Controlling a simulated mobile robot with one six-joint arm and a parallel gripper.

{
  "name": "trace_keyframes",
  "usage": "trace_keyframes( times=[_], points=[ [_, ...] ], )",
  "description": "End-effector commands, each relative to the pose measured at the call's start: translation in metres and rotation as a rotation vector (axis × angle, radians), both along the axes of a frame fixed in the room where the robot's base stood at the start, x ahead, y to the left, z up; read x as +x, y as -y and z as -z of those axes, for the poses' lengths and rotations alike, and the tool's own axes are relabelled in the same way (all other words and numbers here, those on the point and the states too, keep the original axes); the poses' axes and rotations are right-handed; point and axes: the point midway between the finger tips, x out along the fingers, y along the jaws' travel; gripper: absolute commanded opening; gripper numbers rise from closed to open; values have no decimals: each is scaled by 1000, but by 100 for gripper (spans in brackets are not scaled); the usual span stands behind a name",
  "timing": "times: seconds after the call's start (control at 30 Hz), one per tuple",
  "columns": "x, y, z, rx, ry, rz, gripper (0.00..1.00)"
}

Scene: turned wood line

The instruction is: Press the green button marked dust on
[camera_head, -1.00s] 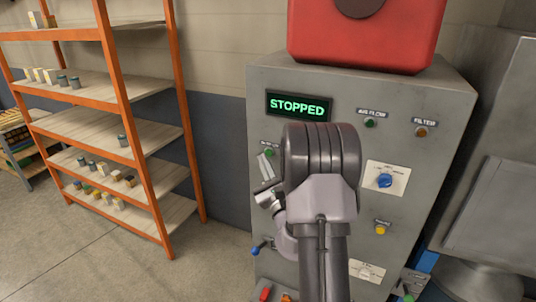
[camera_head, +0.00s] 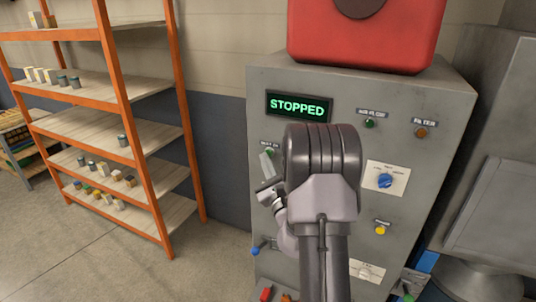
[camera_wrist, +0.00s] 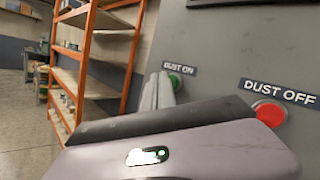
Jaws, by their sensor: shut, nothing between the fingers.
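The green dust on button (camera_wrist: 178,82) sits on the grey panel under its DUST ON label in the wrist view. In the head view the green button (camera_head: 269,150) shows just above my gripper (camera_head: 266,163). My gripper's fingers are shut and empty. In the wrist view the fingertips (camera_wrist: 158,90) stand right beside the button and overlap its left part. I cannot tell whether they touch it. The red dust off button (camera_wrist: 269,112) is to the right, partly hidden by my wrist. The display (camera_head: 299,106) reads STOPPED in green.
The grey cabinet (camera_head: 455,100) also carries an airflow lamp (camera_head: 369,123), an amber filter lamp (camera_head: 421,132), a blue knob (camera_head: 385,180) and a yellow button (camera_head: 380,230). A red housing (camera_head: 400,35) sits on top. An orange shelf rack (camera_head: 120,90) stands left, with open floor (camera_head: 120,270) before it.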

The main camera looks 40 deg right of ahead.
Motion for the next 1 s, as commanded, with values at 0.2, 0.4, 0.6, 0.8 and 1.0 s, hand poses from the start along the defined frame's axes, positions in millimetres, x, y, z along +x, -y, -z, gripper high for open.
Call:
trace_keyframes(
  times=[0.2,0.4,0.6,0.8,1.0],
  points=[
    [0,1,0,0,0,0,0],
    [1,3,0,1,1,1,0],
    [2,6,0,1,1,1,0],
    [3,7,0,0,0,0,0],
    [3,7,0,0,0,0,0]
  ],
)
